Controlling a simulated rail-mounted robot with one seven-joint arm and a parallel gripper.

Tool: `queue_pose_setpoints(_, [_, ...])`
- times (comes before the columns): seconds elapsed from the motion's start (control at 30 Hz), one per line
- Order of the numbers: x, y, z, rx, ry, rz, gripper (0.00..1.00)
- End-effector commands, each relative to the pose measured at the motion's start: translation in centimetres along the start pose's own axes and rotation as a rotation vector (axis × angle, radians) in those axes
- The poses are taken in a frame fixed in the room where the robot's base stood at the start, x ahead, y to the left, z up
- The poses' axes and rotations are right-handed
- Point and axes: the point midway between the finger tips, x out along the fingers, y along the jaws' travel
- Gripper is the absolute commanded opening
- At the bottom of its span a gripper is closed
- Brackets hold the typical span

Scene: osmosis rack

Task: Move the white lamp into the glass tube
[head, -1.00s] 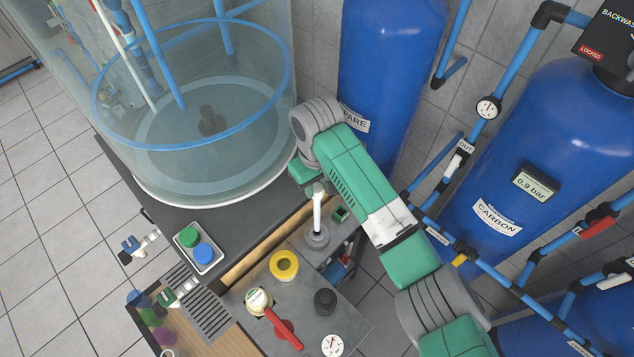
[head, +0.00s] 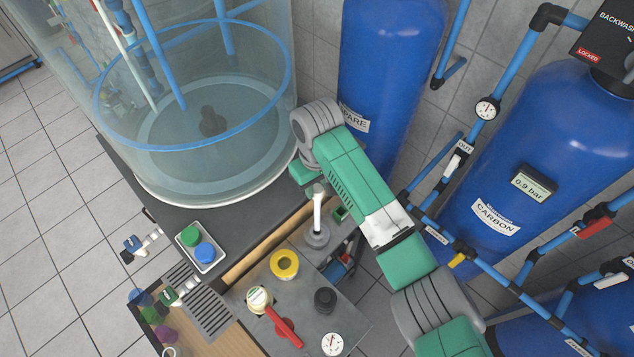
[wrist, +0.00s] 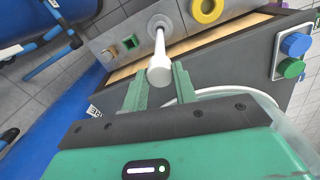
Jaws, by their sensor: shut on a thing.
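The white lamp (head: 317,210) is a slim white stick standing upright in a round grey base (head: 316,238) on the bench. In the wrist view the lamp (wrist: 160,55) runs from its base to a rounded white top between my green fingers. My gripper (wrist: 159,74) is shut on the lamp near its top. In the head view my arm hides most of the gripper and the fingertips. I cannot clearly pick out a separate glass tube; a large clear cylindrical tank (head: 215,160) with a blue ring stands at the upper left.
A small green square socket (head: 340,215) is beside the lamp's base. A yellow ring (head: 284,264), a red-handled valve (head: 283,327) and a black knob (head: 324,300) are on the bench. A white tray (head: 215,267) holds green and blue caps. Blue tanks (head: 385,80) stand behind my arm.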

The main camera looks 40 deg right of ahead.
Motion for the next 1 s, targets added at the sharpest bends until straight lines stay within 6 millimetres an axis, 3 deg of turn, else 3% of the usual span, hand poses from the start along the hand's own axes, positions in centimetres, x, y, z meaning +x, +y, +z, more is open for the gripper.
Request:
queue_pose_setpoints(0.57, [0.1,0.0,0.0,0.000,0.000,-0.001,0.15])
queue_pose_setpoints(1.0, [3.7,0.0,0.0,0.000,-0.002,-0.001,0.15])
